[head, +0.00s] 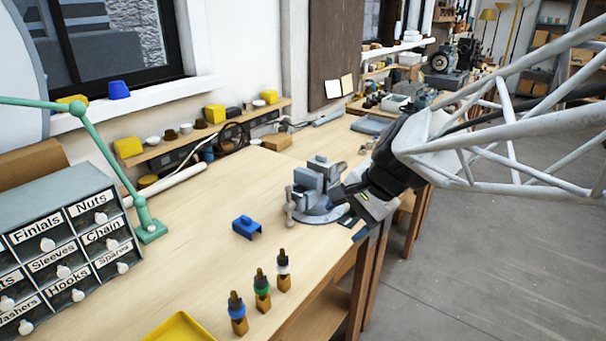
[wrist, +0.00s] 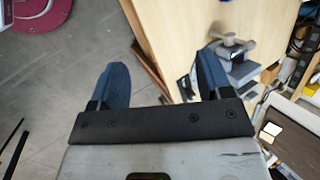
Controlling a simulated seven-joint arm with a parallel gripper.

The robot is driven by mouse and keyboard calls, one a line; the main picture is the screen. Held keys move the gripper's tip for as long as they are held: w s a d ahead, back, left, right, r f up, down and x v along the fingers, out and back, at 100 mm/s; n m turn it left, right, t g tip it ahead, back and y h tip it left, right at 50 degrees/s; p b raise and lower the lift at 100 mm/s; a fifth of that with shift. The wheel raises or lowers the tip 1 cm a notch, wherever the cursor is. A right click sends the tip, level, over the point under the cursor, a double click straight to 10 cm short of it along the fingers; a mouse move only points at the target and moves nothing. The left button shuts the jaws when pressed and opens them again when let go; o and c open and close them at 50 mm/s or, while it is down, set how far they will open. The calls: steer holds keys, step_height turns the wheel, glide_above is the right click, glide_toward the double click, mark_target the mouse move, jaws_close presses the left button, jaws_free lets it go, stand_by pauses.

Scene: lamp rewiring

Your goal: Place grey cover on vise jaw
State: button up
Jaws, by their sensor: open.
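The grey vise (head: 318,208) stands near the table's right edge, with two upright blocky jaws and a T-handle at its left. It also shows in the wrist view (wrist: 236,62), beyond the right finger. Grey pieces sit at the top of the jaws; I cannot tell whether one is the grey cover. A blue cover-like piece (head: 247,228) lies on the table left of the vise. My gripper (wrist: 163,76) is open with nothing between its blue fingers. In the head view it is at the vise's right side, partly hiding it; contact cannot be told.
Three small dropper-topped bottles (head: 262,290) stand in front, near a yellow tray (head: 180,328). A labelled drawer cabinet (head: 68,250) and a green lamp arm (head: 120,180) are at the left. The middle of the wooden table (head: 200,205) is clear.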

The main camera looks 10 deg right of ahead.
steer(key=s+d+f+n+h, duration=0.1)
steer(key=s+n+h, duration=0.4)
steer(key=s+n, duration=0.5)
steer(key=s+d, duration=0.1)
steer(key=s, duration=0.4)
steer(key=shift+s+f+h, duration=0.2)
steer(key=shift+f+h, duration=0.05)
steer(key=shift+h, duration=0.05)
stand_by(0.4)
